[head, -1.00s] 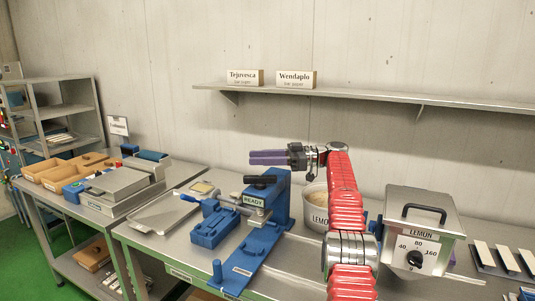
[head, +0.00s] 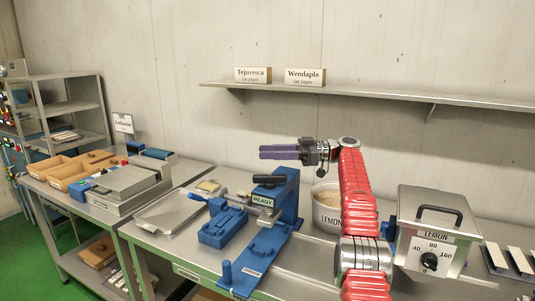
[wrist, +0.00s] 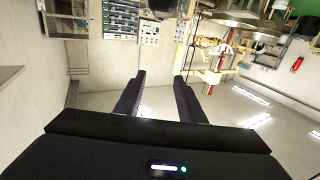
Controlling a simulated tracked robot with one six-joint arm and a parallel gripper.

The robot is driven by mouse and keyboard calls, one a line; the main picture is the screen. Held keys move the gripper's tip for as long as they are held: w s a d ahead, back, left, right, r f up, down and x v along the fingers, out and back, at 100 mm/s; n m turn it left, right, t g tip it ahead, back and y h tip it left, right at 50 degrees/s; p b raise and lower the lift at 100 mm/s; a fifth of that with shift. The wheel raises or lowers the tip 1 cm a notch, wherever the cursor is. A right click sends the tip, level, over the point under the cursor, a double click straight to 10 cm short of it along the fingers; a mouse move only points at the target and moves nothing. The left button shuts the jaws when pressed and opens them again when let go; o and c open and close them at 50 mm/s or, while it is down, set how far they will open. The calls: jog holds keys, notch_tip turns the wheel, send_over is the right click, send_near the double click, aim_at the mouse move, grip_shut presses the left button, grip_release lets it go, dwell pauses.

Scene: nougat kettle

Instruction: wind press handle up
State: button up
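The blue press (head: 287,198) stands on the steel bench, with a READY label (head: 262,201) on it. A black grip (head: 269,180) sticks out to the left at its top; I take it for the press handle. A long blue base plate (head: 258,258) runs forward from the press, with an upright blue peg at its front end. My gripper (head: 262,152) is above the press in the head view, pointing left and apart from the handle. In the wrist view its two dark fingers (wrist: 160,82) are spread with nothing between them. The press does not show clearly there.
A LEMON tub (head: 327,215) stands right of the press, behind my arm. A grey LEMUN box (head: 433,235) with a dial is farther right. A metal tray (head: 160,222) lies left of the press. A wall shelf (head: 360,96) with two signs is behind.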

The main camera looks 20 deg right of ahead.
jog(key=w+a+r+m+t+h, duration=0.15)
jog(key=r+m+t+h, duration=0.6)
jog(key=r, duration=0.75)
jog(key=w+a+r+m+t+h, duration=0.15)
jog(key=r+m+t+h, duration=0.35)
jog(key=r+t, duration=0.75)
jog(key=s+a+f+g+h, duration=0.1)
jog(key=s+a+f+g, duration=0.2)
jog(key=s+f, duration=1.2)
jog(key=s+a+f+m+g+h, duration=0.1)
jog(key=s+a+f+g, duration=0.3)
jog(key=s+f+g, duration=0.6)
jog(key=s+a+f+m+g+h, duration=0.1)
jog(key=s+f+g, duration=0.5)
jog(key=s+f, duration=1.4)
jog(key=s+a+h, duration=0.1)
jog(key=s+a, duration=0.1)
jog(key=s, duration=0.2)
jog(key=shift+s+a+g+h, duration=0.3)
jog(key=shift+a+h, duration=0.05)
jog(key=shift+a, duration=0.05)
jog(key=shift+r, duration=0.1)
jog(key=shift+c, duration=0.6)
